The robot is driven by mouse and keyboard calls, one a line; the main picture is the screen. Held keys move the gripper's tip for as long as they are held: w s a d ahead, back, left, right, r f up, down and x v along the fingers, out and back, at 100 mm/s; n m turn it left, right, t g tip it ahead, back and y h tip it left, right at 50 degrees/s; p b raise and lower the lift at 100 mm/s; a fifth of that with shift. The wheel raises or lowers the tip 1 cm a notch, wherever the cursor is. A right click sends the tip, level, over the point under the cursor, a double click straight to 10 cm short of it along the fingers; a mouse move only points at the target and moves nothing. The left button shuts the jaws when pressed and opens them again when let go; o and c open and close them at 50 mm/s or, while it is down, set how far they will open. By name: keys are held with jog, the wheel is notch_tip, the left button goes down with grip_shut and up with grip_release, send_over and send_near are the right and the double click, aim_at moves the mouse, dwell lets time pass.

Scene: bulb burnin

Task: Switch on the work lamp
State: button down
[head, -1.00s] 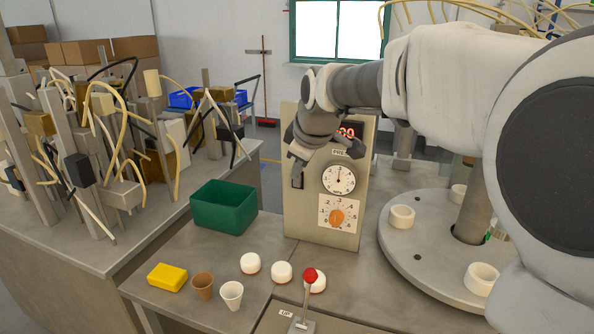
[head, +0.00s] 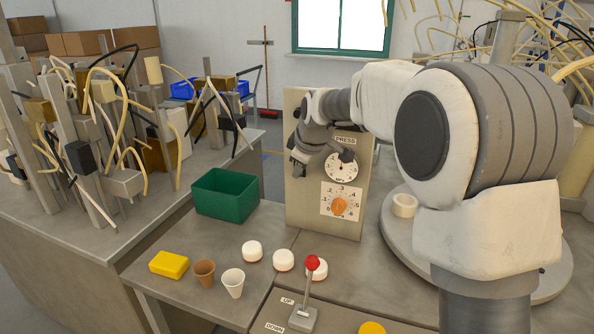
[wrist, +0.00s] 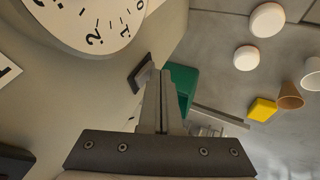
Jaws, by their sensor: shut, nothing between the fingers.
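The grey control panel (head: 312,215) stands on the bench with a pressure dial (head: 342,172) and an orange knob (head: 340,205). A small dark switch (wrist: 140,72) sticks out of the panel face in the wrist view. My gripper (head: 298,171) is in front of the panel's left side, left of the dial. In the wrist view my gripper (wrist: 158,76) is shut and empty, its fingertips close beside the switch; I cannot tell whether they touch it. The arm hides the panel's upper part and display. I cannot identify a lamp in these views.
A green bin (head: 224,196) stands left of the panel. A yellow block (head: 169,264), two cups, several white round caps and a red-knobbed lever (head: 312,263) are in front. A round turntable (head: 395,232) is at right, partly behind my arm.

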jog(key=shift+w+t+b, duration=0.15)
jog(key=shift+t+b, duration=0.15)
jog(key=shift+b, duration=0.3)
jog(key=shift+d+r+p, duration=0.1)
jog(key=shift+r+p, duration=0.5)
jog(key=shift+r, duration=0.25)
